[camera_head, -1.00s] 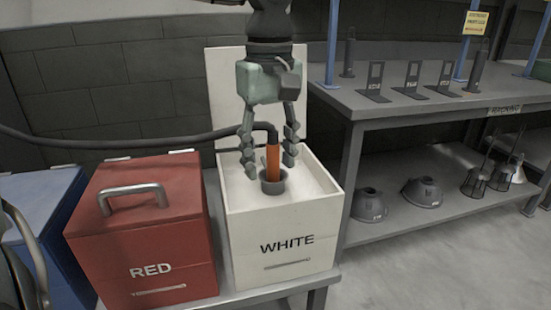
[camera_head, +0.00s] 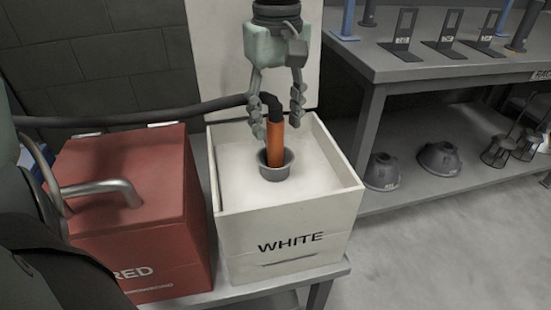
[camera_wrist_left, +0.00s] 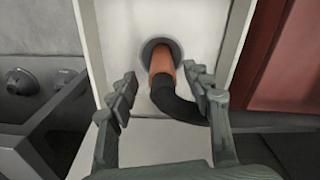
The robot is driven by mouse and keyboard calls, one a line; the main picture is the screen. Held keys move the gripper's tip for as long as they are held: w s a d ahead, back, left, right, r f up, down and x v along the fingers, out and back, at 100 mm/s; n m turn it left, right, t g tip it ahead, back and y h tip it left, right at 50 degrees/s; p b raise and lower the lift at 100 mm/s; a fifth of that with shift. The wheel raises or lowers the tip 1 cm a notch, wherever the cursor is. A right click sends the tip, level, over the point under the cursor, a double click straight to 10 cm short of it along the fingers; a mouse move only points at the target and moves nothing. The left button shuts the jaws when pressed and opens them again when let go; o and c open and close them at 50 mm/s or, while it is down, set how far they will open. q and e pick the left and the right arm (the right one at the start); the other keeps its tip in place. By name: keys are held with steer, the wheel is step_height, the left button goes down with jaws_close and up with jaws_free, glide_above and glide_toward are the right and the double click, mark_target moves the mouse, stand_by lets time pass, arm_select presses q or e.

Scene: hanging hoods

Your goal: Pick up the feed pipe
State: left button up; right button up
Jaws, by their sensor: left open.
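The feed pipe is an orange tube (camera_head: 276,150) with a black elbow and black hose (camera_head: 150,115) at its top. It stands nearly upright in a grey round cup (camera_head: 277,172) inside the open white box (camera_head: 290,240). My left gripper (camera_head: 277,128) hangs over the box from above, open, with one finger on each side of the pipe's upper part. Contact cannot be told. In the left wrist view the orange tube (camera_wrist_left: 162,62) and black hose (camera_wrist_left: 185,103) show between and just beyond the spread fingers (camera_wrist_left: 160,85). My right gripper is not in view.
The hose runs left, above a closed red box (camera_head: 140,210) with a metal handle (camera_head: 95,188). The white box's raised lid (camera_head: 210,60) stands behind the gripper. A grey rack (camera_head: 400,60) with stands and hoods is at the right. Floor (camera_head: 450,250) in front is clear.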

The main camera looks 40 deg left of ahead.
mark_target(275, 134)
arm_select(q)
steer(key=f, duration=0.3)
steer(key=shift+s+f, duration=0.2)
steer(key=shift+f, duration=0.05)
jaws_close()
